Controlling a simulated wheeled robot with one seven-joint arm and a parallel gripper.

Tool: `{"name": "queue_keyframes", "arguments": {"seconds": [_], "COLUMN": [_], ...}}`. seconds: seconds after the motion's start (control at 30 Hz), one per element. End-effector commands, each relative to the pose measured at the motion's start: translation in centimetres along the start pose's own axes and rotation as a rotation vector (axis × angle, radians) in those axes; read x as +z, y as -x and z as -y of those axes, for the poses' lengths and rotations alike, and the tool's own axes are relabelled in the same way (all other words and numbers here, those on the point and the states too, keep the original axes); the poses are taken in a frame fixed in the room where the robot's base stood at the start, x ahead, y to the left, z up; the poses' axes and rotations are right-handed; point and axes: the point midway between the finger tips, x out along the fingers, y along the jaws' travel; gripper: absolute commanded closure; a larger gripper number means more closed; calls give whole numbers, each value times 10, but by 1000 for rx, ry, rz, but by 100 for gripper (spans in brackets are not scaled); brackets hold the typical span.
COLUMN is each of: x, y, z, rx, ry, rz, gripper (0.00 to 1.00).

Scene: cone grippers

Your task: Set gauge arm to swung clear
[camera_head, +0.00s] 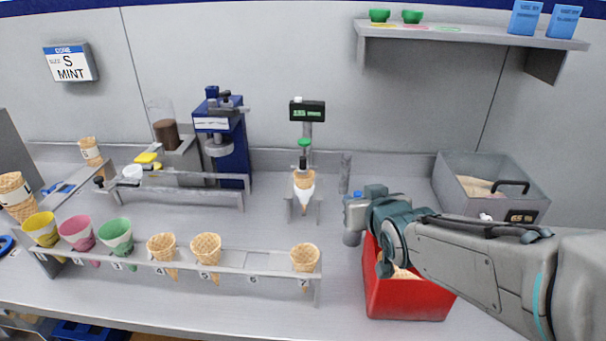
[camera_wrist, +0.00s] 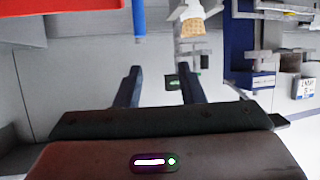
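The gauge stands at the back middle, with a post and a small dark display (camera_head: 307,110) showing green digits. Its gauge arm (camera_head: 304,144), with a green ring and a dark probe, is in line above a waffle cone (camera_head: 304,181) in a white sleeve, held in a grey stand. I cannot tell whether the probe touches the cone. My gripper (camera_head: 353,222) is right of this stand, apart from it. In the wrist view my gripper's two fingers (camera_wrist: 160,88) are spread with nothing between them. The cone (camera_wrist: 194,42) and the display (camera_wrist: 182,82) show inverted beyond them.
A red bin (camera_head: 405,300) stands below my arm. A numbered rack (camera_head: 190,262) with cones runs along the front left.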

Motion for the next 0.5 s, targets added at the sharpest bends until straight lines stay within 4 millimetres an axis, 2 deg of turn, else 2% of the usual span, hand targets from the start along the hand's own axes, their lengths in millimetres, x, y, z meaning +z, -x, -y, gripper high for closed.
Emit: {"name": "queue_keyframes", "arguments": {"seconds": [0.03,0.17,0.3,0.5], "x": [9,1,-5,-11], "y": [-16,-34,-41,-44], "z": [10,31,49,60], "rx": [-30,-103,-167,-210], "ry": [10,25,33,34], "rz": [-62,-222,-347,-426], "gripper": [65,65,65,65]}}
